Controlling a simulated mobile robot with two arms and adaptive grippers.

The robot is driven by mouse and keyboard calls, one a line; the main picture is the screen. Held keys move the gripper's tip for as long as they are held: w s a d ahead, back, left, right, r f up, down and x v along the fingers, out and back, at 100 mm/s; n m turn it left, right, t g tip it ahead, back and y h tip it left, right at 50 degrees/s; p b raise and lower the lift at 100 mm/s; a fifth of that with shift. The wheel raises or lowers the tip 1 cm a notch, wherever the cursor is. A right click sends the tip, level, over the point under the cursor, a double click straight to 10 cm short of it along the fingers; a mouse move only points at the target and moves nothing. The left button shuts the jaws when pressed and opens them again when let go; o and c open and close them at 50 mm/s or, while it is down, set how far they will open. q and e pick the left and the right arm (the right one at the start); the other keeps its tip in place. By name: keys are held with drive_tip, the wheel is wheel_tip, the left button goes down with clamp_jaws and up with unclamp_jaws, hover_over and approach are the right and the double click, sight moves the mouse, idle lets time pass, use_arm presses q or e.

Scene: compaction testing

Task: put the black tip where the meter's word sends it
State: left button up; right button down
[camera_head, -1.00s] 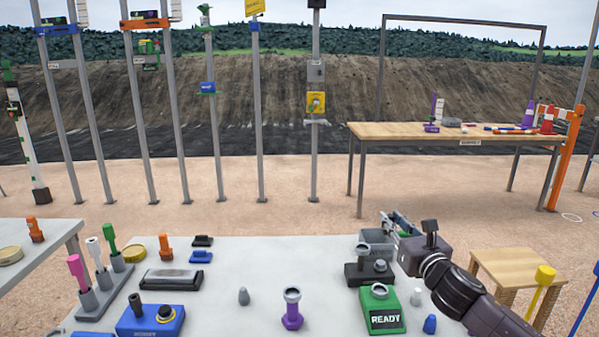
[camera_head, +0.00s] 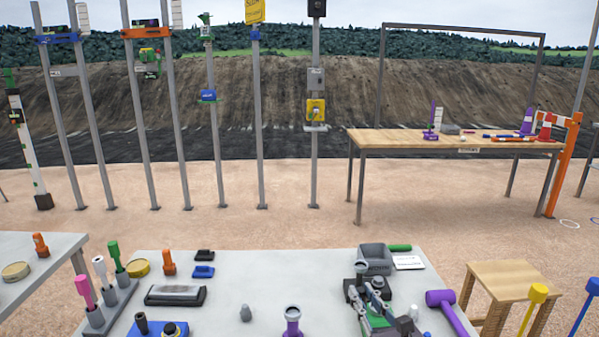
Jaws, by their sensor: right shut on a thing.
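My right gripper (camera_head: 361,271) is low over the right part of the grey table, in front of the grey bin. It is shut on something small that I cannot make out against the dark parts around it. My arm and gripper cover most of the green meter (camera_head: 378,322) and the black stand behind it. The meter's word is hidden now; it read READY in the earlier view. I cannot pick out the black tip for certain. A small grey tip (camera_head: 246,313) stands mid-table and a pale one (camera_head: 413,312) stands beside the meter. My left gripper is not in view.
The grey bin (camera_head: 375,256), a green cylinder (camera_head: 400,248) and a white card (camera_head: 408,262) lie at the back right. A purple mallet (camera_head: 448,308) is at the right edge. A purple stand (camera_head: 292,322) is at the front. The table's back middle is clear.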

drive_tip(key=s+d+r+m+h+p, duration=0.1)
drive_tip(key=s+d+r+h+p, duration=0.2)
drive_tip(key=s, duration=0.6)
drive_tip(key=s+d+r+m+h+p, duration=0.1)
drive_tip(key=s+d+r+m+p, duration=0.1)
drive_tip(key=s+r+p, duration=0.35)
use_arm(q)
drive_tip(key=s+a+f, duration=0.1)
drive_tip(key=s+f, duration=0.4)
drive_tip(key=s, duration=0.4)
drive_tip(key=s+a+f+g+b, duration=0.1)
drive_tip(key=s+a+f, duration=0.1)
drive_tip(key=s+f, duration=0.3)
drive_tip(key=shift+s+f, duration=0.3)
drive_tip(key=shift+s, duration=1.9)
use_arm(e)
drive_tip(key=s+f, duration=0.3)
drive_tip(key=s, duration=0.7)
drive_tip(key=shift+s+t, duration=0.35)
drive_tip(key=shift+t, duration=0.05)
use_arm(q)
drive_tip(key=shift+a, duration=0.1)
use_arm(e)
drive_tip(key=shift+d, duration=0.1)
